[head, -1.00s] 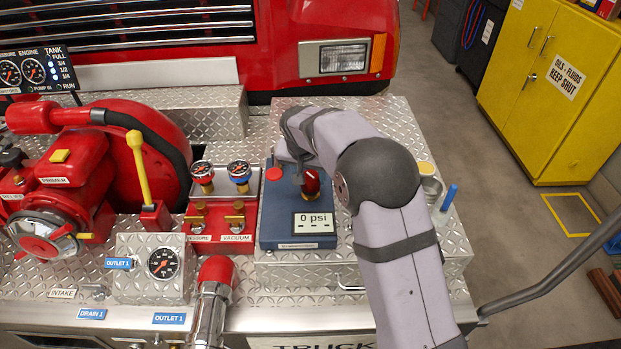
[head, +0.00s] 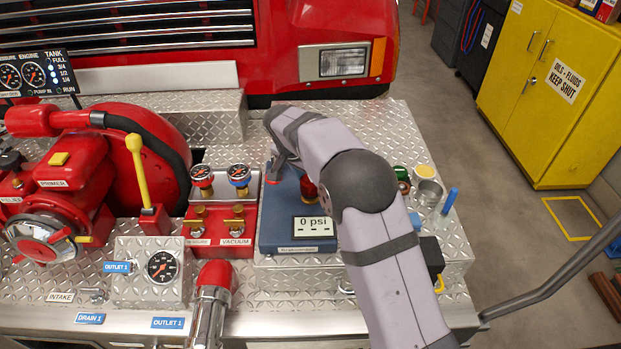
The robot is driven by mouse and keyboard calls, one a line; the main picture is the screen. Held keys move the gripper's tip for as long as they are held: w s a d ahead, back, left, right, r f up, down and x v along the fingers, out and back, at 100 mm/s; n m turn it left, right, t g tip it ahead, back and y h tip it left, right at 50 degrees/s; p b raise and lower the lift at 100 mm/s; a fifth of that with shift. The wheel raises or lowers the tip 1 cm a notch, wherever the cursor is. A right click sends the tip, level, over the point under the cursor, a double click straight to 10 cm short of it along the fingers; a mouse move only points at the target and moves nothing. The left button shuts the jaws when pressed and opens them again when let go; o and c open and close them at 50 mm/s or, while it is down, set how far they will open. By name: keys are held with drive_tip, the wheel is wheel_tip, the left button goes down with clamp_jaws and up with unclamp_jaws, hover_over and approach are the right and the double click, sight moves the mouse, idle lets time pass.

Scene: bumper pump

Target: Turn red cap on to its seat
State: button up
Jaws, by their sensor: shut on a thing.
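The blue test box (head: 275,225) stands on the metal deck and reads 0 psi. My gripper (head: 275,168) is low over its back left part, shut, and mostly hidden by my own wrist. A small part of a red piece (head: 268,181) shows at the fingertips and looks like the red cap held in them. The seat under it is hidden, so I cannot tell whether they touch. A red fitting with a brass stem (head: 308,187) stands on the box to the right, partly behind my arm.
A green-topped piece (head: 401,173), a metal cup (head: 429,190) and a blue post (head: 450,199) stand on the right of the deck. A yellow lever (head: 139,173) rises farther left.

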drive_tip(key=shift+w+a+r+m+g+h+p, duration=0.15)
drive_tip(key=shift+m+h+p, duration=0.2)
drive_tip(key=shift+m, duration=0.5)
drive_tip(key=shift+d+r+m+g+h+p, duration=0.15)
drive_tip(key=shift+m+p, duration=0.25)
drive_tip(key=shift+m, duration=0.45)
drive_tip(key=shift+f, duration=0.1)
drive_tip(key=shift+a, duration=0.1)
drive_tip(key=o, duration=1.1)
drive_tip(key=shift+c, duration=0.2)
drive_tip(key=o, duration=0.6)
drive_tip(key=shift+f, duration=0.15)
drive_tip(key=shift+r+p, duration=2.4)
drive_tip(key=shift+r, duration=1.15)
